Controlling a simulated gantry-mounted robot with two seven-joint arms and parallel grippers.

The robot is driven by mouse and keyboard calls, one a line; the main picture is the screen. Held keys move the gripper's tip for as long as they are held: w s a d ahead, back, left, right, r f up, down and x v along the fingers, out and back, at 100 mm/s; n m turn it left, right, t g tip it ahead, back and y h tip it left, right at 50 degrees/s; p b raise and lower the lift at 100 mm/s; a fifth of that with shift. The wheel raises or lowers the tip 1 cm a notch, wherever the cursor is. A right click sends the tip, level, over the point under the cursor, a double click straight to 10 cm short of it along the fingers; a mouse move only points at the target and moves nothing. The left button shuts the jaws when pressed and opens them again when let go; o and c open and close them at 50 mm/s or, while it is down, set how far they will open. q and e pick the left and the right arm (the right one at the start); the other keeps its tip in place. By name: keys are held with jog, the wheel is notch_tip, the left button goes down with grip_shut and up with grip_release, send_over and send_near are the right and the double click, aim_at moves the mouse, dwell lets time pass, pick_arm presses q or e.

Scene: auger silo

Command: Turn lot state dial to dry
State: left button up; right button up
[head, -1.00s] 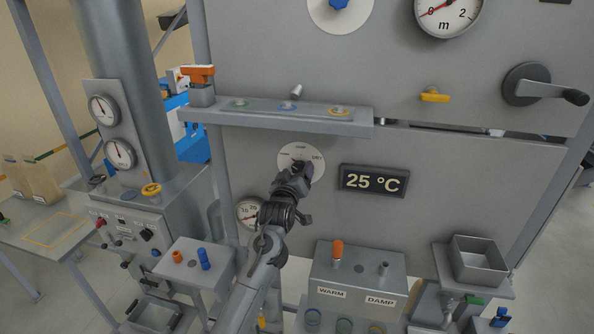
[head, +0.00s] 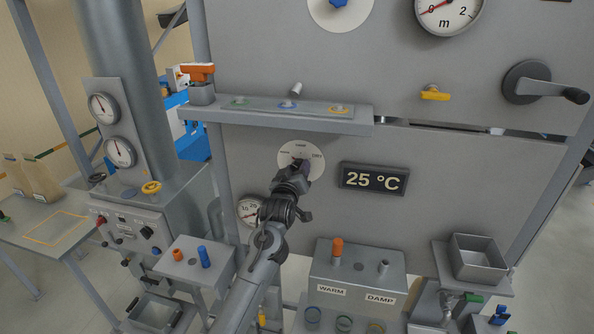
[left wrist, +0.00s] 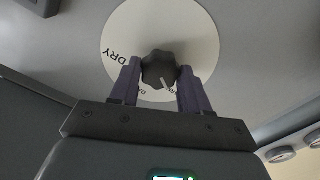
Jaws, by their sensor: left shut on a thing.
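The lot state dial (head: 287,157) is a white disc on the grey silo panel, left of the "25 °C" display. It also shows in the left wrist view (left wrist: 206,40), with "DRY" at the left of the disc and another label partly hidden below the knob. The dark dial knob (left wrist: 158,66) has a white pointer line aimed down and slightly right in that view, away from "DRY". My left gripper (left wrist: 160,72) has its purple fingers shut on the knob, one on each side. In the head view my left gripper (head: 302,170) covers the knob and lower disc. My right gripper is not in view.
The display (head: 374,180) is just right of the dial. A shelf (head: 270,118) juts out above it. A round gauge (head: 249,211) sits at lower left, partly behind my arm. A box with an orange-topped peg (head: 337,249) stands below right.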

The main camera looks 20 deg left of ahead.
pick_arm(q)
jog(key=shift+m, duration=0.3)
jog(key=m+p, duration=0.1)
jog(key=m, duration=0.1)
jog(key=shift+m, duration=0.4)
jog(key=m+p, duration=0.1)
jog(key=m, duration=0.2)
jog(key=shift+m, duration=0.3)
jog(key=m, duration=0.3)
jog(key=shift+m, duration=0.3)
jog(key=m+p, duration=0.1)
jog(key=m, duration=0.2)
jog(key=shift+m, duration=0.3)
jog(key=m, duration=0.8)
jog(key=shift+f+m+b, duration=0.1)
jog(key=shift+m+b, duration=0.2)
jog(key=shift+m, duration=0.6)
jog(key=shift+d, duration=0.1)
